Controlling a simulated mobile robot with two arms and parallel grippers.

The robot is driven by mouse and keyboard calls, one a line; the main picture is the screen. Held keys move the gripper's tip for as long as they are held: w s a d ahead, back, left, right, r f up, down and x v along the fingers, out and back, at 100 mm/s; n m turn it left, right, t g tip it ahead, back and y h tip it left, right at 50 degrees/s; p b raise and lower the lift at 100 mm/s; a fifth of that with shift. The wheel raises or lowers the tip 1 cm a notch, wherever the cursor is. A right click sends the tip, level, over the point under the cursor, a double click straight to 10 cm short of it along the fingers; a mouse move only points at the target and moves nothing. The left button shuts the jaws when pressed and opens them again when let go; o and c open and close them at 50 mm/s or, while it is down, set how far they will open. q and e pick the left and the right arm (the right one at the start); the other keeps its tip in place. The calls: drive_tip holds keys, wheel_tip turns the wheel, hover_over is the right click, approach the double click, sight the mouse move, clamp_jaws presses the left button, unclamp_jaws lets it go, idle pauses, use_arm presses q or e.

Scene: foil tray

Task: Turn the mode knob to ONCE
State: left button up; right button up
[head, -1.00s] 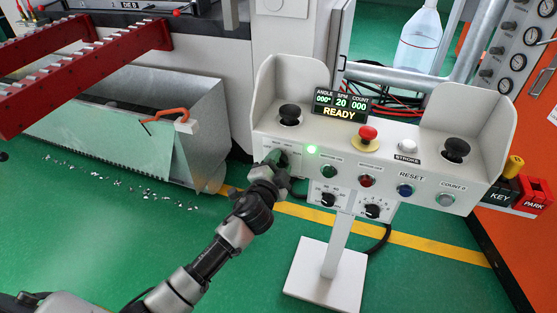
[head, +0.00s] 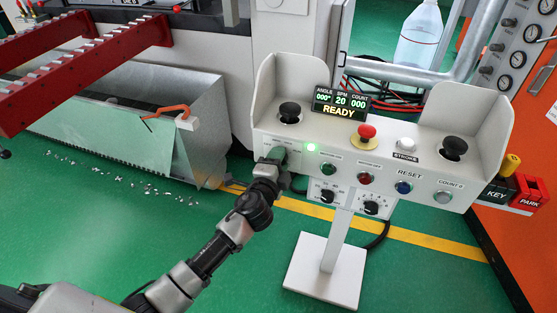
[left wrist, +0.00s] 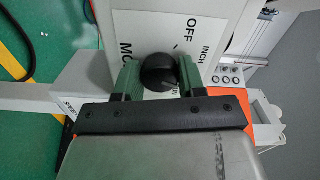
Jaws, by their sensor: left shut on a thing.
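The mode knob (left wrist: 158,70) is a round black knob on the white plate (left wrist: 205,25) of the control console (head: 470,185). In the left wrist view it sits between the two green fingers. OFF and INCH show on the plate; other lettering is partly hidden. I cannot tell which label the knob points to. My left gripper (head: 275,156) is shut on the knob at the left end of the console front; it hides the knob in the head view. My right gripper is not in view.
The display (head: 341,102) reads READY. A green lamp (head: 311,147), several buttons and two lower selector knobs lie right of my gripper. A red mushroom button (head: 367,132) tops the console.

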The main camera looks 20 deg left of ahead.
use_arm(q)
drive_tip(key=o, duration=0.9)
drive_tip(key=s, duration=1)
drive_tip(key=shift+s+a, duration=0.15)
drive_tip(key=shift+s, duration=0.25)
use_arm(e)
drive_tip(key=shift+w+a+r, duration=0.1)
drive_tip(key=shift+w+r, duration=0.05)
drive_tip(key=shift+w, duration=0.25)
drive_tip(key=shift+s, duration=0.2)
